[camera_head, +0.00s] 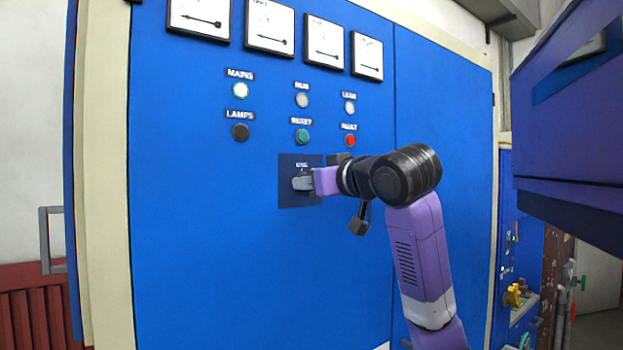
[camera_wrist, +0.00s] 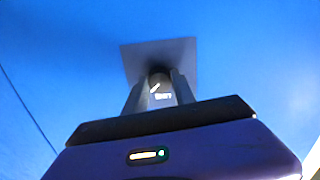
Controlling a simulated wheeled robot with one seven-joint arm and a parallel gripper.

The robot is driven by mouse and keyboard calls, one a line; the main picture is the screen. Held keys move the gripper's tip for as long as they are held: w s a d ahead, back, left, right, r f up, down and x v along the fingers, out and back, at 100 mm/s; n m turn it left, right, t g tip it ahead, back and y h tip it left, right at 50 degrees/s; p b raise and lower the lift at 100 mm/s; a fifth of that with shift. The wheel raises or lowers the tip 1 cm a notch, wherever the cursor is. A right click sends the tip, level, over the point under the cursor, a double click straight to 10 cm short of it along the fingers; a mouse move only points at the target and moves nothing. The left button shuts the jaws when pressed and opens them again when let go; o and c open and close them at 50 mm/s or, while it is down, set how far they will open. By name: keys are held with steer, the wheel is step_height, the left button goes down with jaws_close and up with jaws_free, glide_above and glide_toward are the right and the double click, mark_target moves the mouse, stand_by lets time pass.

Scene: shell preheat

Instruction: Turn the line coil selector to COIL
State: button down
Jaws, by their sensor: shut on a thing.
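The selector sits on a dark square plate (camera_head: 288,196) on the blue cabinet front, under a small white label that seems to read LINE. In the wrist view the plate (camera_wrist: 140,56) is straight ahead, with the round dark selector knob (camera_wrist: 158,78) on it. A short white pointer line on the knob slants up to the right. My gripper (camera_head: 303,183) is at the plate from the right, its two grey fingers (camera_wrist: 159,90) on either side of the knob, shut on it. In the head view the fingers hide most of the knob. I cannot tell its set position.
Above the plate are lit MAINS (camera_head: 240,90), RUN (camera_head: 302,100) and a third lamp (camera_head: 350,107), with LAMPS (camera_head: 240,132), green RESET (camera_head: 302,136) and a red button (camera_head: 350,140) below. Several gauges (camera_head: 270,25) line the top. A blue overhanging box (camera_head: 570,150) stands at right.

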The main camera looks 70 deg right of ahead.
steer(key=shift+m+p, duration=0.4)
steer(key=shift+m, duration=0.5)
steer(key=c, duration=1)
jaws_free()
steer(key=shift+c, duration=0.2)
steer(key=b+v, duration=0.1)
steer(key=v, duration=0.6)
steer(key=shift+s+a+b, duration=0.2)
steer(key=shift+s+b, duration=0.15)
steer(key=shift+s, duration=0.05)
steer(key=shift+r, duration=0.1)
